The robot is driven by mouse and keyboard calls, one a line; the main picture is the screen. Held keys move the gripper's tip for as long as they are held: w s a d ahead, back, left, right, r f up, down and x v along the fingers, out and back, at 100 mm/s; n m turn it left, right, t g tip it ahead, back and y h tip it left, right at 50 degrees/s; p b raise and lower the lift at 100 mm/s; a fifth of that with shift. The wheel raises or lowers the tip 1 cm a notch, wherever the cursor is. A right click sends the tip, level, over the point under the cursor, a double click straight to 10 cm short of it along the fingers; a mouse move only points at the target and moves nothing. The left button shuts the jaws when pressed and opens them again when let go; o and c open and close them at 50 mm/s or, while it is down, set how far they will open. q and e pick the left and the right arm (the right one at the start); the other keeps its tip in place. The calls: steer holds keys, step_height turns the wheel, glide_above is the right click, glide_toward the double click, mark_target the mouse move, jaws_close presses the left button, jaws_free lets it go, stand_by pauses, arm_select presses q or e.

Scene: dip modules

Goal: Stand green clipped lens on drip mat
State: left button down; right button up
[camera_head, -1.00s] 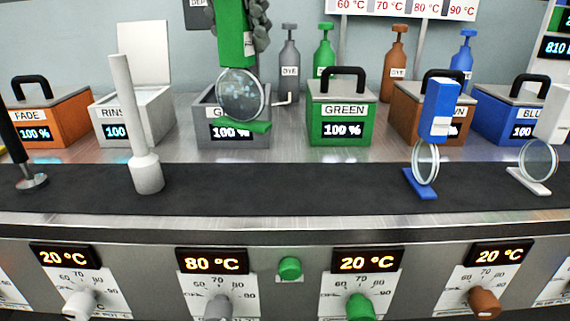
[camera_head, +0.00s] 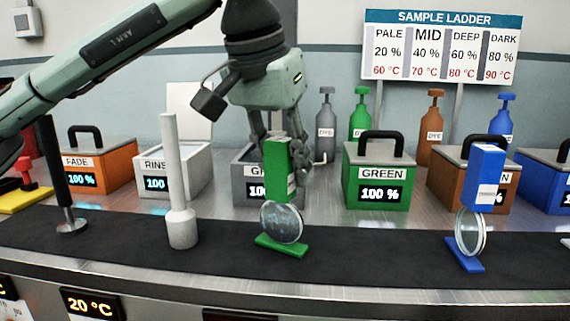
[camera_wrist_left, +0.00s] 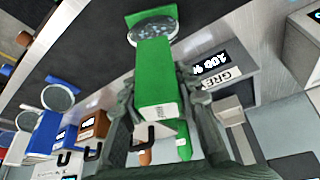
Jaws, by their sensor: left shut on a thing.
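The green clipped lens (camera_head: 278,170) is a green block above a round clear lens (camera_head: 282,222) with a flat green foot (camera_head: 280,246). My left gripper (camera_head: 277,150) is shut on the green block from above. The lens is upright, with its foot over or on the black drip mat (camera_head: 340,262); I cannot tell whether it touches. In the left wrist view the green block (camera_wrist_left: 155,75) sits between the fingers (camera_wrist_left: 165,110), with the lens at its far end. My right gripper is not in view.
A white stirrer-like rod (camera_head: 181,215) stands on the mat to the left, and a blue clipped lens (camera_head: 470,232) stands to the right. Behind are the grey tank (camera_head: 243,165), green tank (camera_head: 380,170) and brown tank (camera_head: 440,170). The mat is clear between the green and blue lenses.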

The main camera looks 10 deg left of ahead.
arm_select(q)
steer(key=shift+f, duration=0.1)
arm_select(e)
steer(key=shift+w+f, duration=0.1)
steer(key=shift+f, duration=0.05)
arm_select(q)
steer(key=c, duration=1.1)
jaws_free()
steer(key=shift+c, duration=0.2)
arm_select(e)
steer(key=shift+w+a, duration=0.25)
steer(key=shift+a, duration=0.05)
arm_select(q)
steer(key=shift+r, duration=0.3)
steer(key=p+v, duration=0.1)
steer(key=v, duration=1)
steer(key=shift+r, duration=0.3)
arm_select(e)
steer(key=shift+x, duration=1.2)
arm_select(q)
steer(key=shift+s, duration=0.15)
